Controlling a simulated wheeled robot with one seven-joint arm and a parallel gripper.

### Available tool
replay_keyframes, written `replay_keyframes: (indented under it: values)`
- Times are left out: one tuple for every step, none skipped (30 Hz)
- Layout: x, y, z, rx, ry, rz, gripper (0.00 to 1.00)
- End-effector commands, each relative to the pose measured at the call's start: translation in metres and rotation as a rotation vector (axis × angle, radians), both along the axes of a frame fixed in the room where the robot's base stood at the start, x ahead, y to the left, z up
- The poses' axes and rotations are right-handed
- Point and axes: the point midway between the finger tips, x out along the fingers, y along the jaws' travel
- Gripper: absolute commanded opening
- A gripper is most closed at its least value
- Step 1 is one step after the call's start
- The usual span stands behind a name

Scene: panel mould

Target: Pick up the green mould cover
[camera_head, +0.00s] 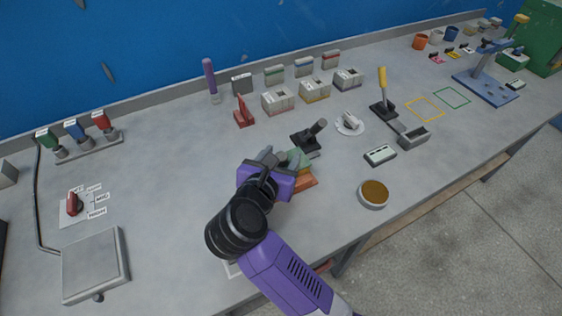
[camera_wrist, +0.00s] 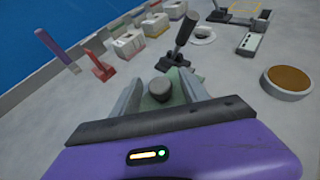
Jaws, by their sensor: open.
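The green mould cover (camera_head: 299,158) sits on an orange mould part (camera_head: 304,180) near the middle of the table, partly hidden by my gripper. In the wrist view the green cover (camera_wrist: 176,88) shows between my fingers, with a dark round knob (camera_wrist: 160,89) standing up from it. My gripper (camera_head: 268,160) is open, with one finger on each side of the knob. I cannot tell whether the fingers touch it.
A black-handled press (camera_head: 309,138) stands just behind the mould. A round tin with a brown top (camera_head: 373,194) and a grey device (camera_head: 380,155) lie to the right. A flat square plate (camera_head: 95,263) is at front left. The table between the plate and mould is mostly clear.

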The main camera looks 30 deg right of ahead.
Motion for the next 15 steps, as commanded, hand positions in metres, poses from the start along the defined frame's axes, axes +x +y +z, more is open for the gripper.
replay_keyframes:
  values:
    - [0.0001, 0.0000, 0.0000, 0.000, 0.000, 0.000, 0.53]
    - [0.0001, 0.0001, 0.0000, 0.000, 0.000, 0.000, 0.53]
    - [0.0000, 0.0000, 0.0000, 0.000, 0.000, 0.000, 0.53]
    - [0.0000, 0.0000, 0.0000, 0.000, 0.000, 0.000, 0.53]
    - [-0.0001, 0.0001, 0.0000, 0.000, 0.000, 0.000, 0.49]
    - [-0.0001, 0.0001, 0.0000, 0.000, 0.000, 0.000, 0.41]
    - [-0.0001, 0.0001, -0.0001, 0.000, 0.000, 0.000, 0.35]
    - [-0.0001, 0.0000, 0.0000, 0.000, 0.000, 0.000, 0.29]
    - [-0.0002, 0.0001, 0.0001, 0.000, 0.000, 0.000, 0.21]
    - [-0.0002, 0.0002, 0.0000, 0.000, 0.000, 0.000, 0.15]
    - [-0.0002, 0.0001, 0.0000, 0.000, 0.000, 0.000, 0.09]
    - [-0.0002, 0.0001, 0.0001, 0.000, 0.000, 0.000, 0.01]
    - [-0.0002, 0.0001, 0.0000, 0.000, 0.000, 0.000, 0.00]
    - [-0.0002, 0.0001, 0.0000, 0.000, 0.000, 0.000, 0.00]
    - [-0.0002, 0.0001, 0.0002, 0.000, 0.000, 0.000, 0.00]
